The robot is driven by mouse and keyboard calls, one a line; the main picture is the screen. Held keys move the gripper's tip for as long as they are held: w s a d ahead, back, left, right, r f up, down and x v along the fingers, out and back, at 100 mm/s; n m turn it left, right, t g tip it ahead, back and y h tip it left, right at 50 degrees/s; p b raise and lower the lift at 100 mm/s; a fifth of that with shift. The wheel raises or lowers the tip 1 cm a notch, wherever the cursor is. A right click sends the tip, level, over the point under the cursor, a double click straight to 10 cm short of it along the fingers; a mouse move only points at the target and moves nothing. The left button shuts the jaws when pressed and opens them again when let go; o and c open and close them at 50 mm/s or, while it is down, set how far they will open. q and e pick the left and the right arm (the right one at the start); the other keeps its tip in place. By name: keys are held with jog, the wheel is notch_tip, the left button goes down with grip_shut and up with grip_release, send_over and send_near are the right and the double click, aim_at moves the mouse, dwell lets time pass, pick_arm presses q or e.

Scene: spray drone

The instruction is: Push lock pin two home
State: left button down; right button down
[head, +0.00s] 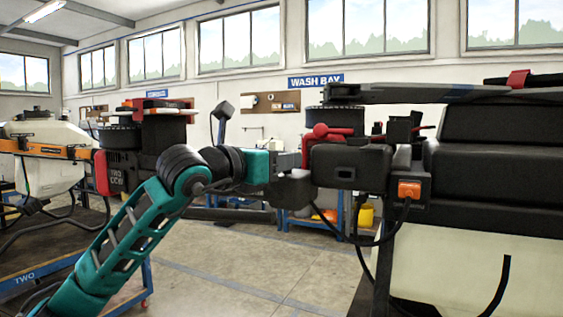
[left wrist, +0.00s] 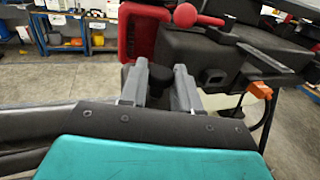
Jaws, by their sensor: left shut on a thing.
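My left gripper (head: 292,178) is at the near end of a dark folded arm joint (head: 345,166) on the drone at right. In the left wrist view its two grey fingers (left wrist: 160,86) stand on either side of a black knob (left wrist: 160,76), and the gripper is shut on it. The knob looks like a lock pin's head, but no number on it is readable. How far the pin sits in is hidden. A red lever with a ball end (left wrist: 187,15) and a red block (left wrist: 140,32) are just beyond. My right gripper is not in view.
The drone's dark body and pale tank (head: 450,255) fill the right side. An orange plug (head: 409,189) with a hanging black cable is close to the joint. Another drone with a pale tank (head: 50,145) stands on a cart at left. Open floor lies between.

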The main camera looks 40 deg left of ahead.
pick_arm(q)
jog(key=shift+f, duration=0.4)
jog(key=shift+d, duration=0.1)
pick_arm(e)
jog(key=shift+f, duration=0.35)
pick_arm(q)
jog(key=c, duration=1.2)
grip_release()
jog(key=o, duration=0.4)
jog(key=shift+r, duration=0.1)
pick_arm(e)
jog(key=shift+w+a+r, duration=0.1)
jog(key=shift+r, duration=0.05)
pick_arm(q)
jog(key=s+b, duration=0.4)
jog(key=s, duration=0.9)
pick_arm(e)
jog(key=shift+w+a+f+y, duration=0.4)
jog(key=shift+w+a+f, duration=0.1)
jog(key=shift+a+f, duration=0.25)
